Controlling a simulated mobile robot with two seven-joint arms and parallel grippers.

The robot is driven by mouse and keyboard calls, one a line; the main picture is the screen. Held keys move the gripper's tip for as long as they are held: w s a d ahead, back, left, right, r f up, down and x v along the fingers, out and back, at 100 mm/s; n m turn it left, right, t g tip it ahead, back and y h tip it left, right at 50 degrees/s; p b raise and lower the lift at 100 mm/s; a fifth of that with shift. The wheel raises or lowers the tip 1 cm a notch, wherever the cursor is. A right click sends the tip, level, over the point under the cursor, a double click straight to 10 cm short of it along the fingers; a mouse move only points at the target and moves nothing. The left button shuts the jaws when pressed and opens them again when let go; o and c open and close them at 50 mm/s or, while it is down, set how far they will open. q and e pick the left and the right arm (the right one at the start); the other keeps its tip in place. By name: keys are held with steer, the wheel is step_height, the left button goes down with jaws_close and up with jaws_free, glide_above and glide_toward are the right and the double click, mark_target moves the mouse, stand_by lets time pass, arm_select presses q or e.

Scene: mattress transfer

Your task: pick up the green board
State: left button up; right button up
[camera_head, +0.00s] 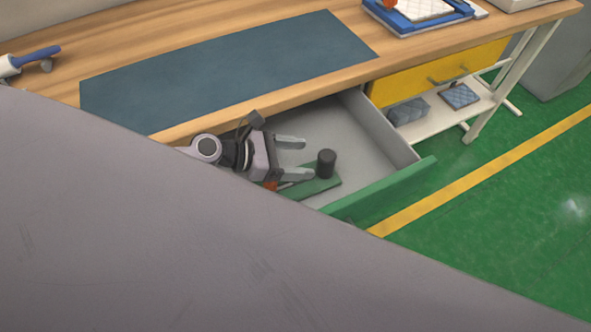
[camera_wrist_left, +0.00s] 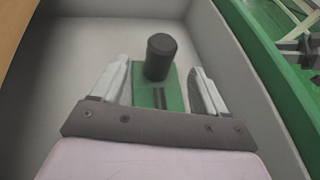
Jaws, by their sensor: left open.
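A green board (camera_head: 318,187) lies flat in an open drawer, with a dark upright cylinder (camera_head: 326,163) standing up from it like a handle. My left gripper (camera_head: 304,158) is open over the drawer, its fingers pointing toward the cylinder. In the left wrist view the board (camera_wrist_left: 172,88) and the cylinder (camera_wrist_left: 160,57) show between and just beyond the two fingertips of the gripper (camera_wrist_left: 158,78). The fingers appear apart from the cylinder. Part of the board is hidden by my gripper.
The drawer (camera_head: 372,140) has grey walls and a green front (camera_head: 385,190). Above it is a wooden table (camera_head: 200,38) with a dark blue mat (camera_head: 235,65). A blue tray-like fixture (camera_head: 400,22) stands at the back right. A yellow drawer (camera_head: 440,70) is beside the open one.

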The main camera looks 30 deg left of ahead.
mark_target(325, 159)
arm_select(q)
steer(key=shift+x, duration=3.5)
steer(key=c, duration=1.3)
steer(key=shift+c, duration=0.2)
steer(key=shift+r+p, duration=0.15)
steer(key=shift+p, duration=0.15)
